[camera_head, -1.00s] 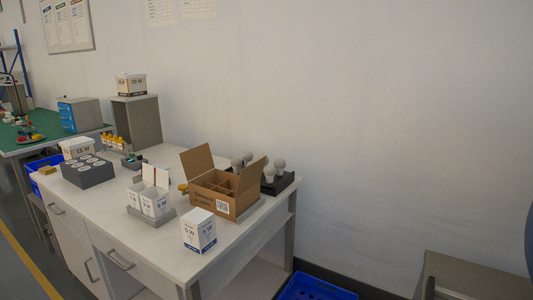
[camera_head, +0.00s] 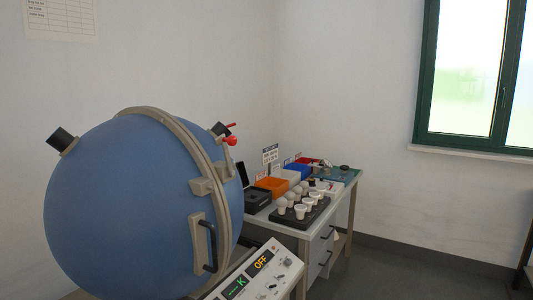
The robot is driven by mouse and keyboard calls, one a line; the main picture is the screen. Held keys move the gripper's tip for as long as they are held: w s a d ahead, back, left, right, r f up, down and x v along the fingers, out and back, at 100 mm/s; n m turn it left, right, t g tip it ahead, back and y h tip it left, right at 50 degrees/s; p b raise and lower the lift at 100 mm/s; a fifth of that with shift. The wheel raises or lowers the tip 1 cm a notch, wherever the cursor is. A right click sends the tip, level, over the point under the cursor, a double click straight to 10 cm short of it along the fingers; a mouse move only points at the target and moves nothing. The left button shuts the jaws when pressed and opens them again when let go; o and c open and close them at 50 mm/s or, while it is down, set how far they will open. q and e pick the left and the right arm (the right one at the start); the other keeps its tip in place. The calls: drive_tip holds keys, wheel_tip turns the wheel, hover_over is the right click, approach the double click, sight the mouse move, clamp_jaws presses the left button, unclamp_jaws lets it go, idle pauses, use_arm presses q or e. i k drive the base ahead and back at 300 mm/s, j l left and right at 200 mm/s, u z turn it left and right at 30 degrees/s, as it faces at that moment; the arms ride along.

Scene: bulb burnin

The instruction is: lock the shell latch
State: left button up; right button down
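The shell is a big blue sphere (camera_head: 125,215) at the left, with a grey-beige flange ring (camera_head: 190,150) around its seam. The two halves look closed together, though I cannot tell whether any gap is left. A latch with a red handle (camera_head: 230,140) sits at the upper right of the ring, its red lever pointing up and to the right. A black door handle (camera_head: 208,245) is on the front half. Neither of my grippers shows in the head view.
A control panel (camera_head: 262,272) with a green display and an orange "OFF" display stands at the sphere's lower right. Behind it is a table with a black tray of bulbs (camera_head: 300,217), an orange bin (camera_head: 272,187) and a black box (camera_head: 257,199). Floor to the right is clear.

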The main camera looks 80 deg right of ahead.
sight(232, 141)
drive_tip(key=z, duration=2.15)
